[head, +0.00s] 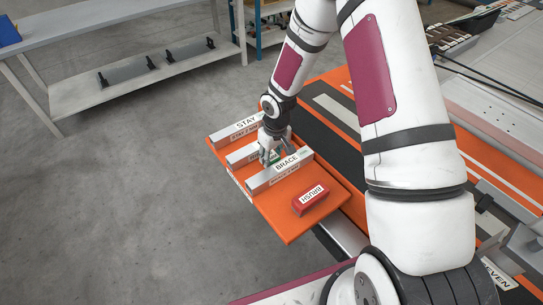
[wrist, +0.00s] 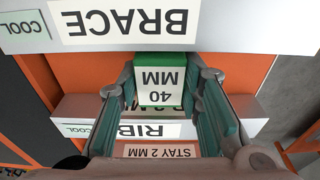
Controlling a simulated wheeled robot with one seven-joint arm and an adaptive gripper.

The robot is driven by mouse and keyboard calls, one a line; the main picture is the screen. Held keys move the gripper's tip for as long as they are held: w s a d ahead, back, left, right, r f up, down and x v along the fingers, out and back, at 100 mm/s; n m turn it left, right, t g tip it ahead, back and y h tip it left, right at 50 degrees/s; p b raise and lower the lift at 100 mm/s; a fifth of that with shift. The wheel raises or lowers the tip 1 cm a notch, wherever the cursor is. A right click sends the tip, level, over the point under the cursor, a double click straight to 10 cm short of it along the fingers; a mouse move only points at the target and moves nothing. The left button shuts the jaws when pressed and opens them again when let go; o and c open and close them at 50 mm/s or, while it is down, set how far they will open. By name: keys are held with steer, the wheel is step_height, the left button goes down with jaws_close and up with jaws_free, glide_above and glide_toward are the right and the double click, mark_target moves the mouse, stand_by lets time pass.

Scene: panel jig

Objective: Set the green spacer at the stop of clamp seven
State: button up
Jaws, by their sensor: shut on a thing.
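The green spacer (wrist: 161,62) has a white label reading "40 MM". In the wrist view it sits between the two fingers of my gripper (wrist: 165,100), which is shut on it. In the head view my gripper (head: 273,150) is at the orange shelf, between the BRACE and RIB blocks, and only a bit of green (head: 275,156) shows there. I cannot tell whether the spacer touches the shelf. A label ending in "EVEN" (head: 498,273) shows at the lower right of the head view; the clamp's stop is not clear.
The BRACE block (head: 280,172) is close beside the spacer; the RIB block (wrist: 75,110) and STAY block (head: 236,130) lie on the other side. A red BRUSH block (head: 310,199) lies on the orange shelf (head: 285,225). A grey bench (head: 110,25) stands at upper left.

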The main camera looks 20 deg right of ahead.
steer(key=shift+f, duration=0.1)
steer(key=o, duration=1.2)
